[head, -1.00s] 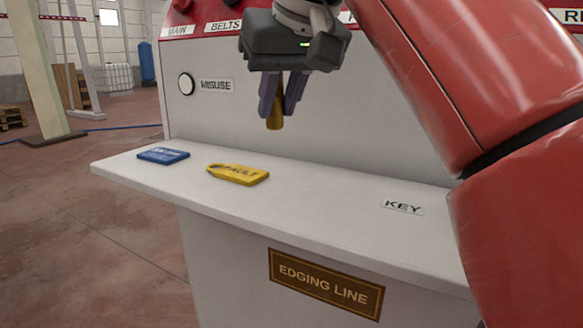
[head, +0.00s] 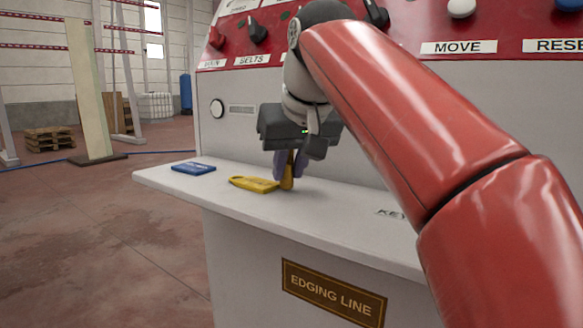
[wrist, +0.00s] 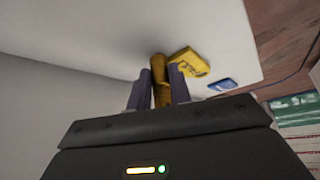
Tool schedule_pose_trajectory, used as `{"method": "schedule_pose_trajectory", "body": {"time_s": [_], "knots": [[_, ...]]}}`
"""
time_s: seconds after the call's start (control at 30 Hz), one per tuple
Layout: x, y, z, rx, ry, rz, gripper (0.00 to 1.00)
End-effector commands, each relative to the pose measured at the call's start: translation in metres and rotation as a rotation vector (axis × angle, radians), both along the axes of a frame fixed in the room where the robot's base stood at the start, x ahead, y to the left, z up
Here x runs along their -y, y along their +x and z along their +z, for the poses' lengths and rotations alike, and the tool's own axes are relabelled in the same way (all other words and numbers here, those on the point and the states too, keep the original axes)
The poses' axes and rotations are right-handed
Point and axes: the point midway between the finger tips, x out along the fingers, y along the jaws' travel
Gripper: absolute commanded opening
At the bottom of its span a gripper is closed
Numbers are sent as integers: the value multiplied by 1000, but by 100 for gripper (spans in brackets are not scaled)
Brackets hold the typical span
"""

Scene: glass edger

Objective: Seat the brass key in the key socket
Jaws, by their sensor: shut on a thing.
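The brass key (head: 287,178) is upright between the fingers of my gripper (head: 288,170), which is shut on it. In the head view its lower end is at or just above the white shelf, to the right of the yellow tag; I cannot tell whether it touches. The wrist view also shows the brass key (wrist: 160,82) between the two fingertips. A label, partly hidden by my arm and probably reading KEY (head: 390,213), lies on the shelf to the right. No key socket can be made out in these frames.
A yellow tag (head: 252,184) and a blue tag (head: 193,168) lie on the white shelf (head: 230,200). Behind it rises the panel with a red strip of knobs and buttons (head: 461,8). An EDGING LINE plate (head: 333,292) is on the front below.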

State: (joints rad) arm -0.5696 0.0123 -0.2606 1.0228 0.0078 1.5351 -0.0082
Motion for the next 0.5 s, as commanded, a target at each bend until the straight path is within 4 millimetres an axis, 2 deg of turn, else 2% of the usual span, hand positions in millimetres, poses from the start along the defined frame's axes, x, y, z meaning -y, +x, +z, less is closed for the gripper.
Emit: {"method": "schedule_pose_trajectory", "body": {"time_s": [0.13,0.17,0.3,0.5], "knots": [[0,0,-5,0,1,-1,0],[0,0,-5,-1,0,-1,22],[0,0,-4,-1,0,0,40],[0,0,-4,-1,0,0,42]]}}
